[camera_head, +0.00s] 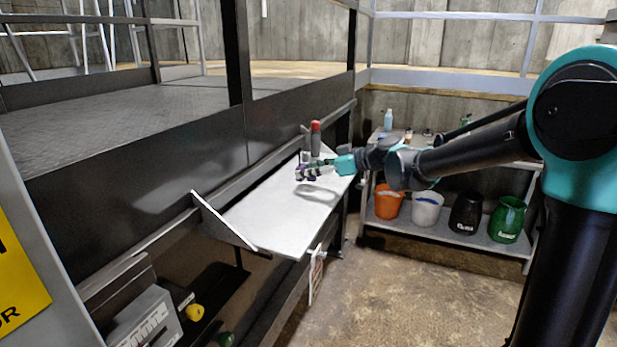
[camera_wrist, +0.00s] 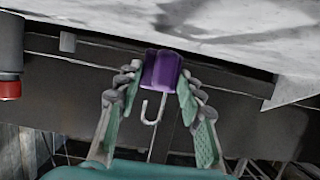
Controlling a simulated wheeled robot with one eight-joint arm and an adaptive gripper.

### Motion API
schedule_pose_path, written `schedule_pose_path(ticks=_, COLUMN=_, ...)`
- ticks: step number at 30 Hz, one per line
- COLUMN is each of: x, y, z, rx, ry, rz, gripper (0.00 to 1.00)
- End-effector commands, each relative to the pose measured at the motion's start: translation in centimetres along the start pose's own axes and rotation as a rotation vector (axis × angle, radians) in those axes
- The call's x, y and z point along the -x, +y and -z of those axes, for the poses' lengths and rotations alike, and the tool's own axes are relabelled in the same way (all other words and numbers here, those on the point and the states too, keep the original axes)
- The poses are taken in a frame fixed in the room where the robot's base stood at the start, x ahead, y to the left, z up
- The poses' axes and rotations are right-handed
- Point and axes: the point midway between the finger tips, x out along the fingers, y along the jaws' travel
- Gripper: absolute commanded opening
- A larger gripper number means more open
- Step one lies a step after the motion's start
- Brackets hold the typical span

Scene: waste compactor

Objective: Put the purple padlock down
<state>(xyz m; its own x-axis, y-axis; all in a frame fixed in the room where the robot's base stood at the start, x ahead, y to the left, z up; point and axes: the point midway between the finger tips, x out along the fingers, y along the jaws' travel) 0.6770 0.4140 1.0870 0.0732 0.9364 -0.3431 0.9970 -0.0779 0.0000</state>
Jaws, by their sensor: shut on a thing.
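The purple padlock (camera_wrist: 163,70) is between my gripper's fingertips in the wrist view. Its silver shackle (camera_wrist: 150,108) hangs as an open hook toward the palm. My gripper (camera_head: 306,170), with grey and green fingers, is shut on the padlock; it also shows in the wrist view (camera_wrist: 160,79). In the head view the padlock is a small dark purple patch (camera_head: 299,173), partly hidden by the fingers. My gripper is over the far part of the white shelf (camera_head: 270,215), with a shadow on the surface below. Contact between padlock and shelf cannot be told.
A red-topped grey cylinder (camera_head: 315,138) stands close behind my gripper. The near shelf surface is clear, with a raised bracket (camera_head: 222,220) at its left end. A rack at right holds orange (camera_head: 388,203), white (camera_head: 427,210), black (camera_head: 466,213) and green (camera_head: 507,219) containers.

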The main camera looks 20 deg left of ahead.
Motion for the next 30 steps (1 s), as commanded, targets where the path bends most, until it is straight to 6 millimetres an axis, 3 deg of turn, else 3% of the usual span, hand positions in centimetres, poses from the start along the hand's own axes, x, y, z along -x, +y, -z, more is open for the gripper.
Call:
schedule_pose_path(ticks=5, x=-0.7, y=0.0, z=-1.8, rx=0.0, ry=0.0, rz=0.0, gripper=0.14)
schedule_pose_path(ticks=15, x=-0.8, y=0.0, z=-2.0, rx=0.0, ry=0.0, rz=0.0, gripper=0.14)
schedule_pose_path(ticks=16, x=-0.8, y=0.0, z=-2.0, rx=0.0, ry=0.0, rz=0.0, gripper=0.41)
schedule_pose_path(ticks=20, x=-0.7, y=0.0, z=-2.0, rx=0.0, ry=0.0, rz=0.0, gripper=0.57)
schedule_pose_path(ticks=30, x=-0.6, y=0.0, z=-1.8, rx=0.0, ry=0.0, rz=0.0, gripper=0.58)
